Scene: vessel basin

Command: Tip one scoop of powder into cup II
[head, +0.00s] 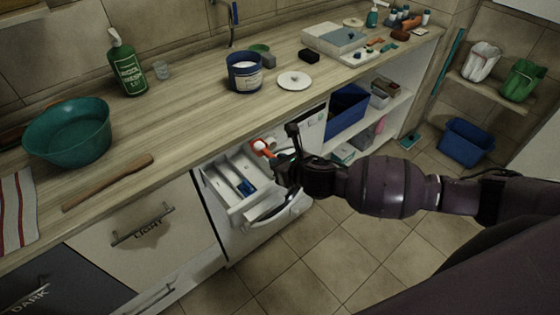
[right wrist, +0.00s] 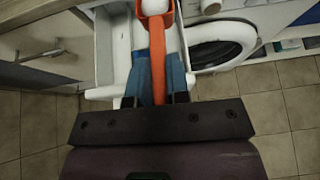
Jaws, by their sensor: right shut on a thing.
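My right gripper (head: 284,160) is shut on the handle of an orange scoop (head: 260,146). In the right wrist view the orange handle (right wrist: 157,60) runs between the blue fingertips. The scoop's head is at the top edge there, and something white shows in it. The scoop is over the far right part of an open white drawer (head: 225,178) at the washing machine. The drawer has several compartments and a blue piece (head: 246,187) inside. I cannot read which compartment is cup II. A blue tub (head: 245,72) with white contents stands open on the counter. My left gripper is not in view.
A white lid (head: 294,80) lies beside the tub. The washing machine's round door (right wrist: 222,45) is just right of the drawer in the right wrist view. A teal basin (head: 68,135), wooden stick (head: 108,182) and green bottle (head: 127,65) are on the counter at left.

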